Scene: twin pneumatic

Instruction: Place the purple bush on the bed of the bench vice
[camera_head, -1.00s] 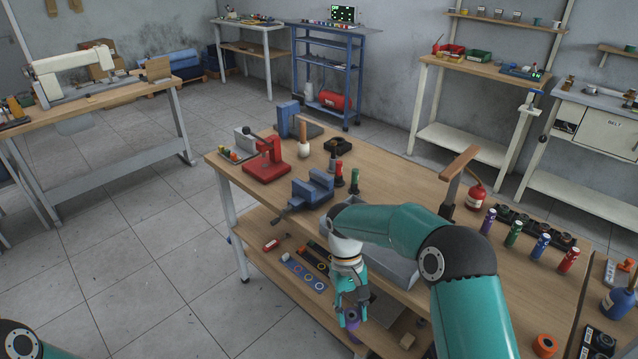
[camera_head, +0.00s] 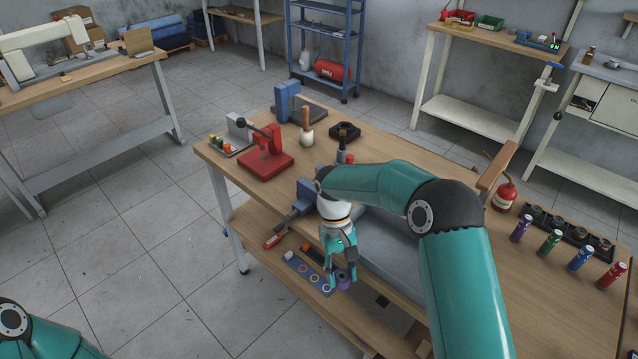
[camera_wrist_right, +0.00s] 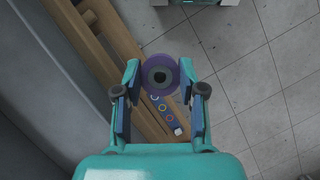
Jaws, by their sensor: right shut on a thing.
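The purple bush (camera_head: 343,279) is a short purple ring with a dark bore. My right gripper (camera_head: 342,282) is shut on it and holds it in front of the workbench's edge, above the lower shelf. In the right wrist view the bush (camera_wrist_right: 160,75) sits between the fingertips of the right gripper (camera_wrist_right: 161,85), its bore facing the camera. The blue bench vice (camera_head: 304,197) stands at the front edge of the workbench, left of my right arm. My right forearm hides much of it, and its bed cannot be made out. My left gripper is out of view.
A red press (camera_head: 266,158) and a wooden-handled mallet (camera_head: 307,130) stand on the workbench (camera_head: 400,150) beyond the vice. A grey tray (camera_head: 385,245) lies partly behind my right arm. Purple, green, blue and red cylinders stand at the right. A strip with coloured rings (camera_head: 308,273) lies on the lower shelf.

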